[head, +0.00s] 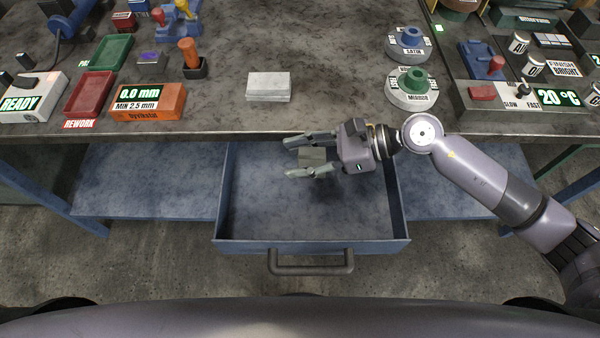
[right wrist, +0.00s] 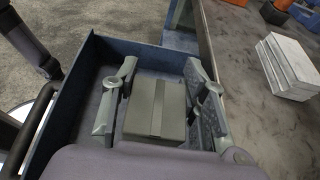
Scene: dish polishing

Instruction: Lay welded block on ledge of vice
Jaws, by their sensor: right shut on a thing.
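The welded block (right wrist: 155,110) is a grey block with a seam strip across its top. It also shows in the head view (head: 312,155), between the fingers of my right gripper (head: 290,157). My right gripper is shut on it, with a finger on each side, over the open drawer (head: 222,205). I cannot tell from these views how far the block is above the drawer floor. I cannot clearly make out the vice or its ledge. My left gripper is not in view.
Pale plates (head: 268,86) lie near the bench's front edge. An orange gauge box (head: 148,103), a red tray (head: 90,92) and a green tray (head: 106,53) stand left. Two round pots (head: 411,100) stand right. The bench middle behind the plates is clear.

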